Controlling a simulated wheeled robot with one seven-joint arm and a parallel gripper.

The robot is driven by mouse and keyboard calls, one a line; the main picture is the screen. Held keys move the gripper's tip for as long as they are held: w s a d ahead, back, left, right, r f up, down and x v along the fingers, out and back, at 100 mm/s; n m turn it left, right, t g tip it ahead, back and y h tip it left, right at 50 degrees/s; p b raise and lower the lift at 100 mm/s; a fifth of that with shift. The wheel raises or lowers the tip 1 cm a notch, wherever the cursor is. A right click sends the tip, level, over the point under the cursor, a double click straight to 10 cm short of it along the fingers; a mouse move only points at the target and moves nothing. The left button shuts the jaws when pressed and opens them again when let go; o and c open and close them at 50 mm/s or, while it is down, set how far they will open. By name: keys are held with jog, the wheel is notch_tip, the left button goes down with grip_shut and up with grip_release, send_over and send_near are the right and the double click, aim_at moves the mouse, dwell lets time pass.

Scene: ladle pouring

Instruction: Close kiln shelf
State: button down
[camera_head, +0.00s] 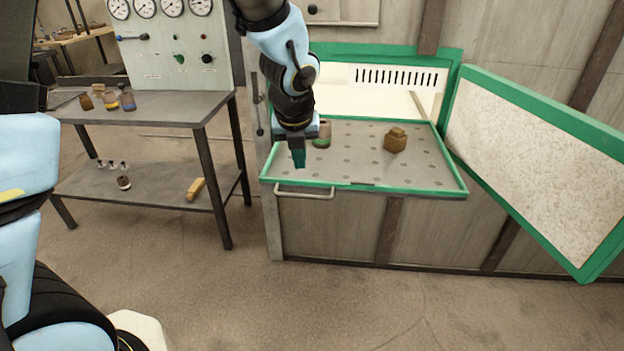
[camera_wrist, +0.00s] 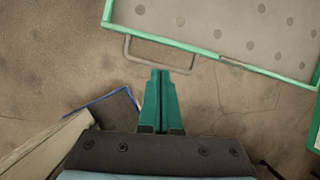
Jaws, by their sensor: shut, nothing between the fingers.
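The kiln shelf (camera_head: 355,165) is a grey perforated tray with a green rim, pulled out of the kiln opening. A metal bar handle (camera_head: 305,194) sits on its front edge at the left. The shelf (camera_wrist: 200,20) and handle (camera_wrist: 160,67) also show in the wrist view, ahead of the fingers. A brown jar (camera_head: 395,140) stands on the shelf, and a green and tan pot (camera_head: 323,133) stands partly hidden behind my arm. My gripper (camera_head: 299,158) points down near the shelf's left front part. In the wrist view my gripper (camera_wrist: 160,75) is shut and empty, its fingertips overlapping the handle's bar.
The kiln door (camera_head: 540,160), white with a green frame, stands swung open at the right. A metal table (camera_head: 150,107) with several small jars stands at the left, below a gauge panel (camera_head: 175,45). The floor in front of the shelf is clear.

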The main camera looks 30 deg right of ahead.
aim_at(312, 183)
jog(key=d+f, duration=0.1)
jog(key=f, duration=0.2)
jog(key=w+d+f+m, duration=0.1)
jog(key=f, duration=0.2)
jog(key=d+f+m+p, duration=0.1)
jog(key=d+f, duration=0.1)
jog(key=f, duration=0.1)
jog(key=shift+w+d+f, duration=0.1)
jog(key=shift+w+f, duration=0.05)
jog(key=shift+w, duration=0.15)
